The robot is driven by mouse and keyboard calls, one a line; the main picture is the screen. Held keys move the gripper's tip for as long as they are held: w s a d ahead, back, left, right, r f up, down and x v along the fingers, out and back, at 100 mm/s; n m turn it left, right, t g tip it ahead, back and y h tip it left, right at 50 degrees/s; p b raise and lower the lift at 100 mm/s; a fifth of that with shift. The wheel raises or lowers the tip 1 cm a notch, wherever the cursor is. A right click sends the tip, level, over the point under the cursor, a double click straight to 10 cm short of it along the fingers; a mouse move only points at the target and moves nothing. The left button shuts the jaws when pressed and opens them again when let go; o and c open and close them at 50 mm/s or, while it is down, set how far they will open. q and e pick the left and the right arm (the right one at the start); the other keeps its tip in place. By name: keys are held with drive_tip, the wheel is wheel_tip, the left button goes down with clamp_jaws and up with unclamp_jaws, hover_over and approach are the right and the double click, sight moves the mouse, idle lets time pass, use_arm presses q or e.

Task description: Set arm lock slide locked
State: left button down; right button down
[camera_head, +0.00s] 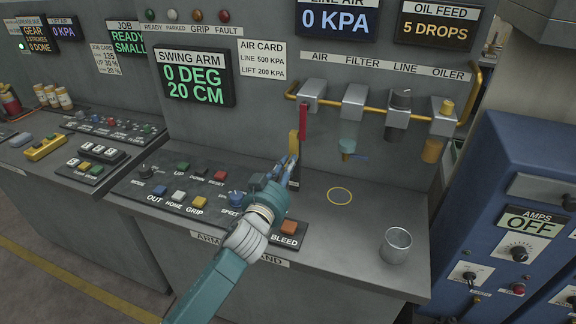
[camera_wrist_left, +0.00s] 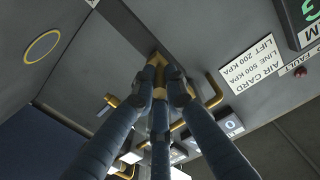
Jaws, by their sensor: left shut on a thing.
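In the left wrist view the gripper (camera_wrist_left: 162,84) is shut on the yellow piece (camera_wrist_left: 159,62), whose top shows between the fingertips. The fingers hide its lower part, and no lock marking is readable. My right gripper is in neither view.
A grey metal cup (camera_head: 396,246) and a yellow ring mark (camera_head: 340,196) are on the right shelf, otherwise clear.

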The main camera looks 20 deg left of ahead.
use_arm(q)
drive_tip(key=c, duration=1.8)
unclamp_jaws()
drive_tip(key=shift+r, duration=0.35)
drive_tip(key=shift+o, duration=0.2)
drive_tip(key=shift+s+f, duration=0.2)
drive_tip(key=shift+s, duration=0.05)
drive_tip(key=s, duration=1.1)
drive_tip(key=shift+s+a, duration=0.25)
drive_tip(key=shift+r, duration=0.1)
